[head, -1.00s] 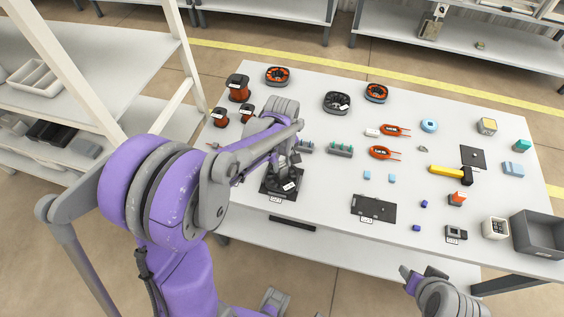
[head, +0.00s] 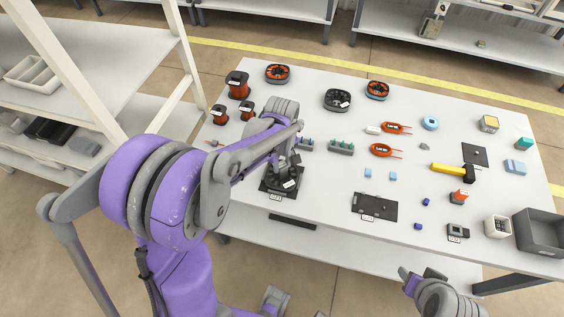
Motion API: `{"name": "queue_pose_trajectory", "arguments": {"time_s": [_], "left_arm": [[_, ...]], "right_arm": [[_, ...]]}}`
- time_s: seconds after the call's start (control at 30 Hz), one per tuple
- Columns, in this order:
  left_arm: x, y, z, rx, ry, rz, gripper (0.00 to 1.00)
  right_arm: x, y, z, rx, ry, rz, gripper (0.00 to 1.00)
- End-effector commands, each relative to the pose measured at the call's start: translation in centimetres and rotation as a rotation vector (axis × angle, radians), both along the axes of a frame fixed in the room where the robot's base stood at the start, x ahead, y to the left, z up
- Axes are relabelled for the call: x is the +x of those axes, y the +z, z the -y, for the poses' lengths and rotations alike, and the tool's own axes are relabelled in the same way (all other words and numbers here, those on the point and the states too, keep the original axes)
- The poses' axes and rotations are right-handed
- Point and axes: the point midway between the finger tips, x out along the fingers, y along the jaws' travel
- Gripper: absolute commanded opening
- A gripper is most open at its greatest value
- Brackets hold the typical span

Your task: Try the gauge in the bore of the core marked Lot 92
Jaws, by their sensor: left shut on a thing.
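My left gripper (head: 284,160) is over a black pad (head: 268,189) near the table's front left edge. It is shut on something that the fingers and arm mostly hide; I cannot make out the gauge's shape. A dark piece with a white label (head: 290,184) is on the pad, right below the gripper; whether they touch is unclear. Round ring-shaped cores stand at the back: an orange-and-black one (head: 277,74), a dark one with a white label (head: 338,99), and another orange-and-black one (head: 377,90). Their lot marks are too small to read. My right gripper (head: 421,276) is off the table's front edge, its opening unclear.
Copper spools (head: 238,86) stand at the back left. A green-topped block (head: 341,147), orange tools (head: 382,151), a yellow-handled hammer (head: 449,168) and a dark plate (head: 374,207) lie on the table. A grey bin (head: 540,232) is at the right. A white shelf rack stands left.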

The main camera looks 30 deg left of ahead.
Motion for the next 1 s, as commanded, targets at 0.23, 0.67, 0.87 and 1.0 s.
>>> {"name": "queue_pose_trajectory", "arguments": {"time_s": [0.23, 0.67, 0.87, 1.0], "left_arm": [[0.0, -0.6, 0.0, 0.0, 0.0, 0.0, 0.0], [0.0, -1.4, 0.0, 0.0, 0.0, 0.0, 0.0], [0.0, -1.8, 0.0, 0.0, 0.0, 0.0, 0.0], [0.0, -1.9, 0.0, 0.0, 0.0, 0.0, 0.0]], "right_arm": [[-0.1, -0.5, 0.0, 0.0, 0.0, -0.003, 0.5], [-0.3, -1.3, 0.0, 0.0, 0.0, -0.006, 0.5], [-0.4, -1.6, 0.0, 0.0, 0.0, -0.007, 0.5], [-0.4, -1.7, 0.0, 0.0, 0.0, -0.008, 0.5]]}}
